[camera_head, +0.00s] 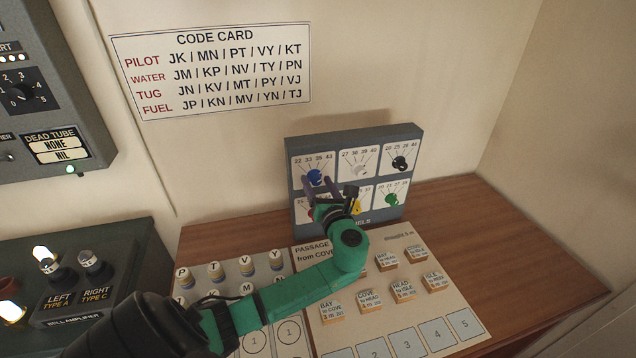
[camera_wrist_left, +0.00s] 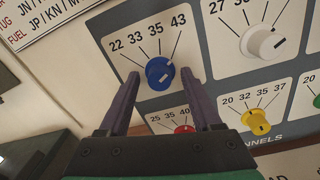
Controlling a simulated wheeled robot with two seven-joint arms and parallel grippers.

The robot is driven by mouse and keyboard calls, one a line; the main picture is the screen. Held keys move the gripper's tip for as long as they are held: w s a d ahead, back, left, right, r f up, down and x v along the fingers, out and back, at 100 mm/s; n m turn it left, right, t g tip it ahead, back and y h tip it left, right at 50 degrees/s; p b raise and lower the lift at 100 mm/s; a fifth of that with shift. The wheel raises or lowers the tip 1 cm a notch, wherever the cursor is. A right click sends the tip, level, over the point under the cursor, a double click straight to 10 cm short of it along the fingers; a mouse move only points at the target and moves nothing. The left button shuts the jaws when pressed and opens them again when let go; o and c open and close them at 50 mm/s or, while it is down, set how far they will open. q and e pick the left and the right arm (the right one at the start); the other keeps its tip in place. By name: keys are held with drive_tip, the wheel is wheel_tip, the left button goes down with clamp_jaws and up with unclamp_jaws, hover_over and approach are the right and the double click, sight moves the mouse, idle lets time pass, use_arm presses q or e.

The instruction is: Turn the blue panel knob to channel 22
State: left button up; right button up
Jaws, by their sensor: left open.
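The blue knob (camera_head: 315,176) is at the upper left of the grey channel panel (camera_head: 410,132). In the left wrist view the blue knob (camera_wrist_left: 158,73) sits under the labels 22, 33, 35 and 43. My right gripper is not in view.
White (camera_wrist_left: 267,43), red (camera_wrist_left: 184,129) and yellow (camera_wrist_left: 257,122) knobs are close by; black (camera_head: 399,163) and green (camera_head: 392,199) knobs are farther right. A board (camera_head: 455,313) with several tiles lies below the panel. The desk's right side (camera_head: 520,250) is clear.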

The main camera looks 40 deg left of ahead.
use_arm(q)
drive_tip(key=c, duration=1)
clamp_jaws()
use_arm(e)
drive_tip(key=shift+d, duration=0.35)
